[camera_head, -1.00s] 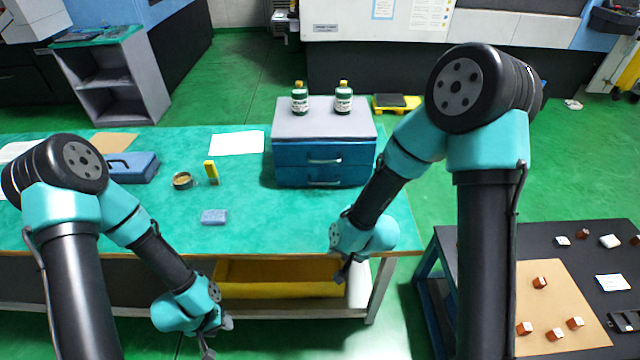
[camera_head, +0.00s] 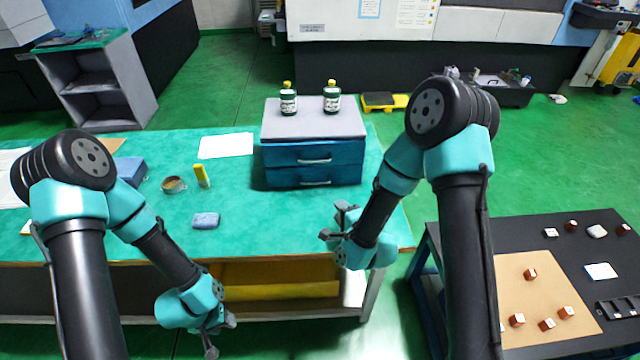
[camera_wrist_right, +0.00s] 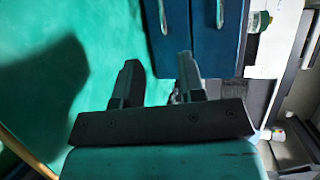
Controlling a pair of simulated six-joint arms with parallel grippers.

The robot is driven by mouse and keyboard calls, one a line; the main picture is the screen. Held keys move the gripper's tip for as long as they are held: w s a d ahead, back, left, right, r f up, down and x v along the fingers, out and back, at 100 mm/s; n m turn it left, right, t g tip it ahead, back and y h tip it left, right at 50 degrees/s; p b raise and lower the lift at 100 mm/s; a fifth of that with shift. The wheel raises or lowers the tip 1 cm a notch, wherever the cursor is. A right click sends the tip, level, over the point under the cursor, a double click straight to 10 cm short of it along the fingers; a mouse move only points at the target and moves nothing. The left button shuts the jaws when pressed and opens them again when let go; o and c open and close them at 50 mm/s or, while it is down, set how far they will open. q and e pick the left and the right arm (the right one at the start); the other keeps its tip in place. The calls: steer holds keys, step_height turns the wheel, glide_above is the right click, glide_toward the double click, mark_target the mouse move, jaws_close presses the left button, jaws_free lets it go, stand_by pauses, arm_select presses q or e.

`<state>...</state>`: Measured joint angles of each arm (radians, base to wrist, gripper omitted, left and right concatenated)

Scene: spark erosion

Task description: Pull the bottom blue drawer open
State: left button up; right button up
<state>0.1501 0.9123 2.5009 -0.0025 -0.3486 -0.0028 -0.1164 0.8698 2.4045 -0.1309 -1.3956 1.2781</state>
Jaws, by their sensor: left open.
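The blue two-drawer cabinet stands on the green-topped table. Its bottom drawer (camera_head: 285,178) is shut and has a light bar handle (camera_head: 316,183). In the right wrist view the cabinet appears turned sideways, with the bottom drawer (camera_wrist_right: 173,48) on the left and its handle (camera_wrist_right: 163,15) at the top edge. My right gripper (camera_head: 335,221) is open and empty, in front of and below the drawer, apart from the handle. Its two spread fingers (camera_wrist_right: 158,78) show in the right wrist view. My left gripper (camera_head: 220,337) is open and empty, low at the table's front edge.
Two green-and-white bottles (camera_head: 288,101) stand on the cabinet's grey top. A blue sponge-like block (camera_head: 206,220), a yellow item (camera_head: 202,176) and a round tin (camera_head: 173,185) lie left of the cabinet. The tabletop directly before the drawers is clear. A dark side table (camera_head: 560,260) stands at right.

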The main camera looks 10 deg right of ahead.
mark_target(316, 183)
stand_by(0.4)
steer(key=x, duration=1.7)
steer(key=shift+w+a+r, duration=0.1)
steer(key=shift+w+a, duration=0.05)
steer(key=shift+a, duration=0.05)
jaws_close()
